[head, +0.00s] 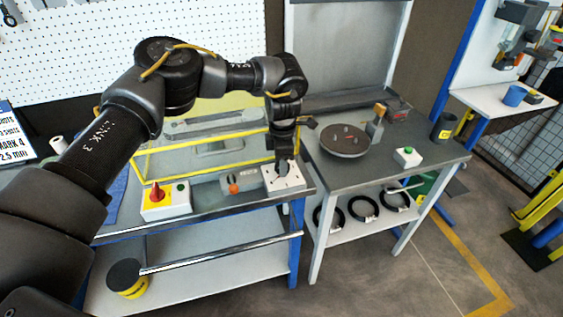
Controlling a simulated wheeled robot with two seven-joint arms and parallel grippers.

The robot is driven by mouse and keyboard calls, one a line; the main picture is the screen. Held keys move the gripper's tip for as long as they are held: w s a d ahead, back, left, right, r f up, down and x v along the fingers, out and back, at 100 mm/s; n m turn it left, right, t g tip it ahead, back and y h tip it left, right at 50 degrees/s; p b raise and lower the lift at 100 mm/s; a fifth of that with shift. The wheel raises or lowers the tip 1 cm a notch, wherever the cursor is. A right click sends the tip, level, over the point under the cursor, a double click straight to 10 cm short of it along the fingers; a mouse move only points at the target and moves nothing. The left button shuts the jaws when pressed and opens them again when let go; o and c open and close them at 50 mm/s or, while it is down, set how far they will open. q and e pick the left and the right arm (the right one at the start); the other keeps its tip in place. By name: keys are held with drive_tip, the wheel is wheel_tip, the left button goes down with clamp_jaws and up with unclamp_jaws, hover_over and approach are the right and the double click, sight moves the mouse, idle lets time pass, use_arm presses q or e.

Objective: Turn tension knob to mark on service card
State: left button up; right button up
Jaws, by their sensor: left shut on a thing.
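My left arm reaches in from the left, and my left gripper (284,160) points down over the white tension knob plate (291,183) at the bench's right front corner. It is shut on the tension knob (283,172), which is largely hidden by the fingers. Dark scale marks show on the plate around it, but the knob's pointer cannot be made out. My right gripper is not in view.
A yellow-framed guard (205,147) is behind. A round turntable (345,141) and green-button box (407,155) are on the right table.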

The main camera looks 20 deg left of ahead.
use_arm(q)
drive_tip(key=shift+m, duration=0.5)
drive_tip(key=o, duration=1)
drive_tip(key=shift+c, duration=0.2)
drive_tip(key=shift+r, duration=0.45)
wheel_tip(320, 180, up, 10)
drive_tip(key=b, duration=0.2)
drive_tip(key=shift+s, duration=0.1)
